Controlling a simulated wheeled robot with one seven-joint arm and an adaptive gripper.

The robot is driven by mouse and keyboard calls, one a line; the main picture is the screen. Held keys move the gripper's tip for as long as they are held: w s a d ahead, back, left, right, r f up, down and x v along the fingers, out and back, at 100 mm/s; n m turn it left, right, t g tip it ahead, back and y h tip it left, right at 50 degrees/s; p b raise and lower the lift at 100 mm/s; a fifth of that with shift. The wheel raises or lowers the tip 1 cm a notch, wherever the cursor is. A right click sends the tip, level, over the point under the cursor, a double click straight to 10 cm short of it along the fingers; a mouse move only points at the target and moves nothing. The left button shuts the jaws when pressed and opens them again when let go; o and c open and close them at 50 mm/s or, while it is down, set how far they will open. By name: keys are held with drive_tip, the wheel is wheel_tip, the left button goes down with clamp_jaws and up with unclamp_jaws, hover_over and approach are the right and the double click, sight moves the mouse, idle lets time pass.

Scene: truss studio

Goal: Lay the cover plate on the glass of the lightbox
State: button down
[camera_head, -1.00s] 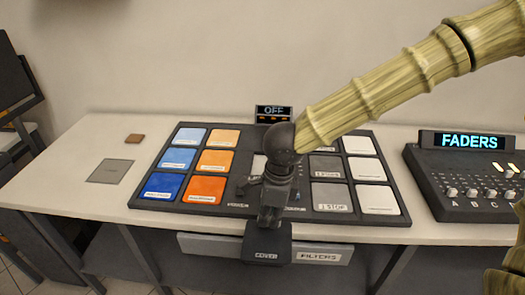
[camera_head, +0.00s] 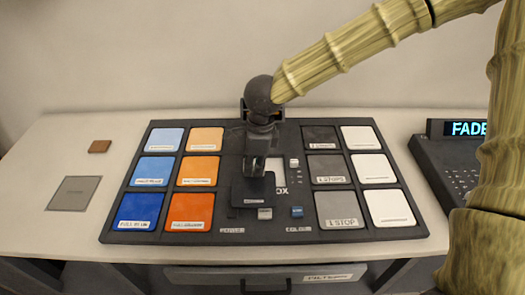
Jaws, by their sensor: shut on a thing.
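My gripper (camera_head: 254,167) is shut on the dark cover plate (camera_head: 252,193) and holds it over the middle of the black filter board (camera_head: 224,236). A small label shows on the plate's near edge. The lightbox glass (camera_head: 279,172) shows as a pale strip just right of the gripper; the rest is hidden behind my gripper and the plate. The plate hides part of the lightbox lettering, of which "OX" is visible. The plate seems to be above the board, but I cannot tell how high.
Blue and orange filters (camera_head: 194,212) lie left of the lightbox, grey and white ones (camera_head: 390,208) right. A grey knob (camera_head: 265,213) and blue knob (camera_head: 297,212) sit in front. The faders console (camera_head: 455,165) is at right. A grey square (camera_head: 74,193) and brown block (camera_head: 100,146) lie on the left.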

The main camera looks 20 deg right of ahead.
drive_tip(key=w+d, duration=0.1)
drive_tip(key=w, duration=0.2)
drive_tip(key=w+d+p, duration=0.1)
drive_tip(key=w+d, duration=0.1)
drive_tip(key=w+d+p, duration=0.1)
drive_tip(key=w+d, duration=0.1)
drive_tip(key=w, duration=0.1)
drive_tip(key=shift+w+d+f, duration=0.25)
drive_tip(key=shift+w+f, duration=0.05)
drive_tip(key=shift+f, duration=0.1)
drive_tip(key=shift+f+p, duration=0.55)
drive_tip(key=shift+f, duration=1.25)
drive_tip(key=shift+f, duration=0.1)
drive_tip(key=c, duration=1.5)
unclamp_jaws()
drive_tip(key=shift+w+f, duration=0.1)
drive_tip(key=shift+o, duration=0.2)
wheel_tip(320, 180, up, 12)
drive_tip(key=d+b, duration=0.1)
drive_tip(key=shift+s+d, duration=0.2)
drive_tip(key=shift+d, duration=0.05)
drive_tip(key=shift+a, duration=0.15)
